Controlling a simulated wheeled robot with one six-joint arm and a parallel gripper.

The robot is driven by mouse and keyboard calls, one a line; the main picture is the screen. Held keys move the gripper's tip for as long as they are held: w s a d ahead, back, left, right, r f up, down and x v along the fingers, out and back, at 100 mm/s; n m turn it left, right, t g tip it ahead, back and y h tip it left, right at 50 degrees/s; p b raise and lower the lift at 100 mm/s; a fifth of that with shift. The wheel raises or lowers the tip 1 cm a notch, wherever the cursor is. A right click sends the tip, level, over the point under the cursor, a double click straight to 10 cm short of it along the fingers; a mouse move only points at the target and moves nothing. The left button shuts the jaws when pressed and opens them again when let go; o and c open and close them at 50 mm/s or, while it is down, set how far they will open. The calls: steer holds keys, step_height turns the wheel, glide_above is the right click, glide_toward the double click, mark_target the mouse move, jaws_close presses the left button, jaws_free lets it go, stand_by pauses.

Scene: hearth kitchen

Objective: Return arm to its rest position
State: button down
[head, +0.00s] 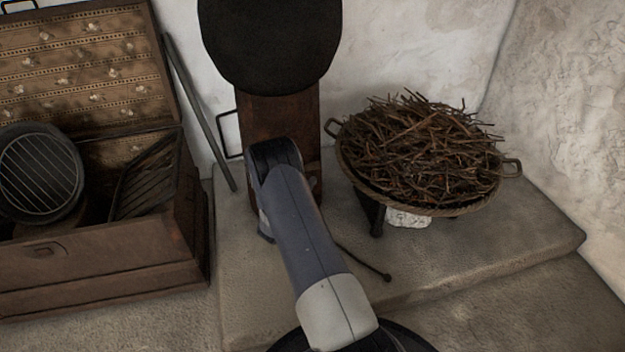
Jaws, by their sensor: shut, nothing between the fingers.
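My arm (309,236) rises from the bottom middle of the head view and bends at a dark joint (274,155). The part beyond that joint is mostly hidden behind the arm. My gripper cannot be made out in this view. No object is seen held by the arm.
An open wooden chest (95,270) holding a round grate (42,172) stands left. A wide basket of twigs (420,150) stands right on a raised stone ledge (460,238). A wooden upright with a dark rounded top (270,40) stands behind my arm. A thin rod (200,115) leans on the wall.

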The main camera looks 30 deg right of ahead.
steer(key=p+v, duration=0.2)
steer(key=v, duration=0.8)
steer(key=shift+s+p, duration=0.15)
steer(key=shift+p, duration=0.25)
steer(key=shift+a, duration=0.15)
steer(key=b, duration=0.3)
glide_toward(315, 170)
steer(key=d, duration=0.4)
steer(key=shift+w+d+r, duration=0.1)
steer(key=shift+w+d, duration=0.1)
steer(key=shift+w, duration=0.55)
steer(key=shift+w+d+r, duration=0.1)
steer(key=shift+w+d, duration=0.05)
steer(key=shift+w, duration=0.6)
steer(key=shift+s+f+b, duration=0.1)
steer(key=shift+s+b, duration=0.05)
steer(key=shift+b, duration=0.45)
